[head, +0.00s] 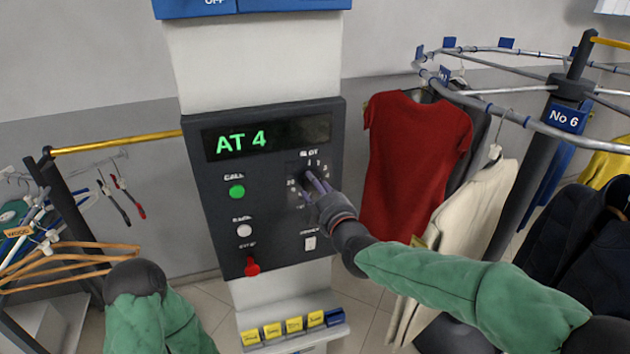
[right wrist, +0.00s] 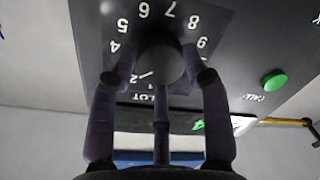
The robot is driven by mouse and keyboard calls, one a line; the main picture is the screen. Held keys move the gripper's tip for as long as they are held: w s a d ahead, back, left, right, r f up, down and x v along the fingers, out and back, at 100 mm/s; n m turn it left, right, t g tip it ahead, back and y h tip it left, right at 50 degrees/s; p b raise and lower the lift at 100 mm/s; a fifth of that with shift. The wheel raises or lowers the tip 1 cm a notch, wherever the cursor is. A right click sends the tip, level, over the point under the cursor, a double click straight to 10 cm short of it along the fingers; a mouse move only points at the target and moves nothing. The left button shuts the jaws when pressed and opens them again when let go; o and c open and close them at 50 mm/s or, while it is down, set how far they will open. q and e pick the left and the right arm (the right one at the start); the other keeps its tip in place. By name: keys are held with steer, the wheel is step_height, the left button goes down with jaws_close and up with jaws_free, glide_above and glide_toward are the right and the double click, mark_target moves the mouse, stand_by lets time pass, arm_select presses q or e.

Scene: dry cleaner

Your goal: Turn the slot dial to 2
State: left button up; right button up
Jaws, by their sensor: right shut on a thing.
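The slot dial (right wrist: 160,62) is a round dark knob, ringed by white numbers on the panel. In the right wrist view, which shows the panel upside down, its short white pointer line lies toward the 2. The 3 is hidden by a finger. My right gripper (right wrist: 160,85) is shut on the dial, its fingers around the knob. In the head view my right gripper (head: 309,184) reaches in from the right and covers most of the dial under the SLOT label. The display (head: 265,138) reads AT 4 in green. My left gripper is out of view.
Clothes, including a red garment (head: 415,160), hang on a conveyor rail to the right.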

steer(key=n+p, duration=0.1)
steer(key=n, duration=0.1)
steer(key=f+n+p, duration=0.1)
steer(key=n+p, duration=0.1)
steer(key=shift+h, duration=0.4)
steer(key=shift+n, duration=0.3)
steer(key=o, duration=1.1)
steer(key=shift+d, duration=0.1)
steer(key=shift+o, duration=0.2)
steer(key=shift+r, duration=0.3)
steer(key=v, duration=1.2)
steer(key=shift+d+r, duration=0.1)
